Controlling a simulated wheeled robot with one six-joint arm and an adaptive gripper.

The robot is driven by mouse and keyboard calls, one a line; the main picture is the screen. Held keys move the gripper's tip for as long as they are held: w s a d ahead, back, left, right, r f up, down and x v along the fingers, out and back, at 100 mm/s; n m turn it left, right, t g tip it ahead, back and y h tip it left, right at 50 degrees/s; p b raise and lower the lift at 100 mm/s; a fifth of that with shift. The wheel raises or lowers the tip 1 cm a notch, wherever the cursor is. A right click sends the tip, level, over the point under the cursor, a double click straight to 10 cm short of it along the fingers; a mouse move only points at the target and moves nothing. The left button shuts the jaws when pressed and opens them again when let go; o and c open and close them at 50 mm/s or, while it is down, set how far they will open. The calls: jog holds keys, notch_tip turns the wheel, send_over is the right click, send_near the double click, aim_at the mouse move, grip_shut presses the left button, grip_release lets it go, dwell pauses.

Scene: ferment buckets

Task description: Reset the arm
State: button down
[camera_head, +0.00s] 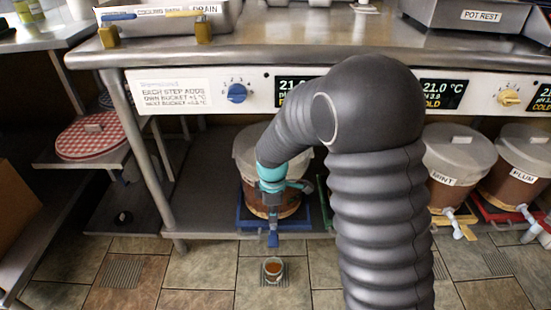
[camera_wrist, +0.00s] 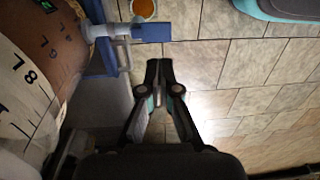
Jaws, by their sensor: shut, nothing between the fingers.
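My arm reaches over the floor to the bucket under the counter. My gripper (camera_head: 272,198) is in front of that bucket (camera_head: 285,205); in the wrist view its two fingers (camera_wrist: 165,85) are together with nothing between them. The bucket, with a pale lid and brown contents, also shows in the wrist view (camera_wrist: 35,75) with volume marks on its side. Its spout has a blue handle (camera_wrist: 150,32) and lies beyond the fingertips. My arm partly hides the bucket in the head view.
A small cup of orange-brown liquid (camera_head: 272,268) stands on the tiled floor below the spout. Lidded buckets labelled MINT (camera_head: 455,165) and PLUM (camera_head: 525,160) stand to the right. The counter front (camera_head: 190,90) with dials and displays is above. Tiled floor is open in front.

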jog(key=s+d+r+m+t, duration=0.3)
jog(key=s+d+r+m, duration=0.6)
jog(key=r, duration=0.3)
jog(key=s+d+r+m+t, duration=0.3)
jog(key=s+d+r+m, duration=0.6)
jog(key=s+r, duration=0.2)
jog(key=shift+s+d+r+p, duration=0.15)
jog(key=shift+r+p, duration=0.25)
jog(key=shift+r, duration=0.2)
